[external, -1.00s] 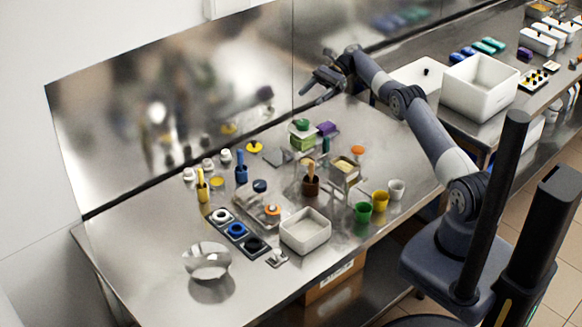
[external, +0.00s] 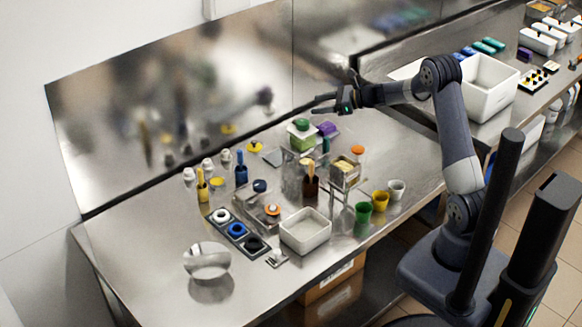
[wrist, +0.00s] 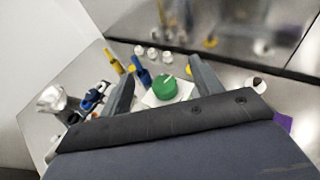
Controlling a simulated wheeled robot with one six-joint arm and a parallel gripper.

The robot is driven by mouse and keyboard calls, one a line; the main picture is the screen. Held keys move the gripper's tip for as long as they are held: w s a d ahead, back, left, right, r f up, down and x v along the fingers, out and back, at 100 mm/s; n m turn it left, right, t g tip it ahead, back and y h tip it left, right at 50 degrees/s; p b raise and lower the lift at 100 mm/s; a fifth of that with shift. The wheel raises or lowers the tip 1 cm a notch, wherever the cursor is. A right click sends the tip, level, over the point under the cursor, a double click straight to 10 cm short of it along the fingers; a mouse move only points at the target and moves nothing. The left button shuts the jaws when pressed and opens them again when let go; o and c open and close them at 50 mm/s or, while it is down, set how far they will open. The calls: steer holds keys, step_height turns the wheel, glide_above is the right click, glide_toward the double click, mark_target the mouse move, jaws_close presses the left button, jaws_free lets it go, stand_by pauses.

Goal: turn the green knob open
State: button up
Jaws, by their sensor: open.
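The green knob (external: 301,124) sits on top of a small white and green block at the back middle of the steel table. In the wrist view the round green knob (wrist: 165,87) shows between my two fingers, on a white top. My gripper (external: 323,104) is open and empty, above and a little to the right of the knob in the external view. The wrist view shows my gripper (wrist: 160,70) with its fingers wide apart; I see no contact with the knob.
A purple block (external: 327,128) stands close to the right of the knob. A yellow knob (external: 254,147) and a blue-handled tool (external: 241,168) stand to its left. A steel back panel (external: 180,110) rises behind. The table's left front is mostly clear around a metal bowl (external: 207,260).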

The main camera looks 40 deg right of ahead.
steer(key=m+h, duration=0.2)
glide_toward(304, 122)
steer(key=p+x, duration=0.1)
steer(key=x, duration=0.9)
steer(key=shift+w+a+f+p, duration=0.1)
steer(key=shift+w+a+p, duration=0.05)
steer(key=shift+p, duration=0.25)
steer(key=shift+c, duration=0.3)
